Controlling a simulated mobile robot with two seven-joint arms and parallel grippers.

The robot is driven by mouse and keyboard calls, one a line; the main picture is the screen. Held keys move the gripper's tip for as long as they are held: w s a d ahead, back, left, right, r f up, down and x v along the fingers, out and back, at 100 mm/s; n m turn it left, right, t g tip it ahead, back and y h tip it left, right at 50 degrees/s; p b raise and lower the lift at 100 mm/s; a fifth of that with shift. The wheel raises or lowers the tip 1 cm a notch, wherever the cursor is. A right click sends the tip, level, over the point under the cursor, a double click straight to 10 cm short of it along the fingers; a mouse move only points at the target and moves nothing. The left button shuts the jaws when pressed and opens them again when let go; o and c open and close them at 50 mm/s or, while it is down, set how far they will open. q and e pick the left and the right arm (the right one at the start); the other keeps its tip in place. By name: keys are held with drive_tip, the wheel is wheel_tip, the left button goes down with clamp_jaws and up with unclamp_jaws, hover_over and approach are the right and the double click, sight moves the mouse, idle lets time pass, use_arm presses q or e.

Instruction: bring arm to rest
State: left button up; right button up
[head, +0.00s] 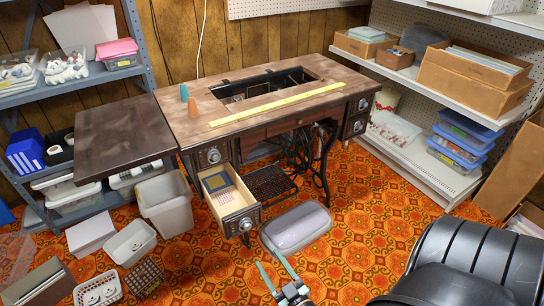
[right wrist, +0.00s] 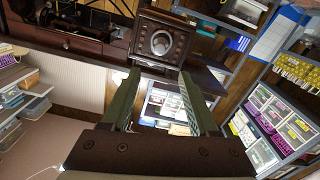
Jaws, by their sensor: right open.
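My right gripper (head: 270,266) is at the bottom middle of the head view, open, with nothing between its fingers. In the right wrist view, its two fingers (right wrist: 158,82) stand apart, and a dark wooden drawer front with a round metal knob (right wrist: 160,42) shows beyond them. The sewing table (head: 185,105) stands farther back, clear of the gripper. My left gripper is not in view.
A grey translucent cover (head: 297,228) lies on the patterned floor just beyond the right gripper. A black padded seat (head: 460,262) is at the lower right. Bins and baskets (head: 130,243) crowd the left floor. A white shelf (head: 425,165) lines the right wall.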

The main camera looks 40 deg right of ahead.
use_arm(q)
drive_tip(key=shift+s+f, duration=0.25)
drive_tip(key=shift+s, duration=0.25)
use_arm(e)
drive_tip(key=shift+s, duration=0.35)
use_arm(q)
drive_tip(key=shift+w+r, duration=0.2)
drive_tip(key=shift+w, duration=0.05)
use_arm(e)
drive_tip(key=a+r+n+g+y, duration=0.4)
drive_tip(key=a+r+y, duration=0.4)
drive_tip(key=a+r, duration=0.6)
use_arm(q)
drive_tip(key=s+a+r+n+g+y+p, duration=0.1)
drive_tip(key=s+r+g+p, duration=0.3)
drive_tip(key=p, duration=1.7)
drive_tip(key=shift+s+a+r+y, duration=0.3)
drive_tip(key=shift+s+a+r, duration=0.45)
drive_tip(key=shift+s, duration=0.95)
use_arm(e)
drive_tip(key=s+d+r+m+g+h, duration=0.1)
drive_tip(key=s+r+g, duration=0.3)
drive_tip(key=s, duration=0.4)
drive_tip(key=shift+r+m+h, duration=0.4)
drive_tip(key=shift+r, duration=0.05)
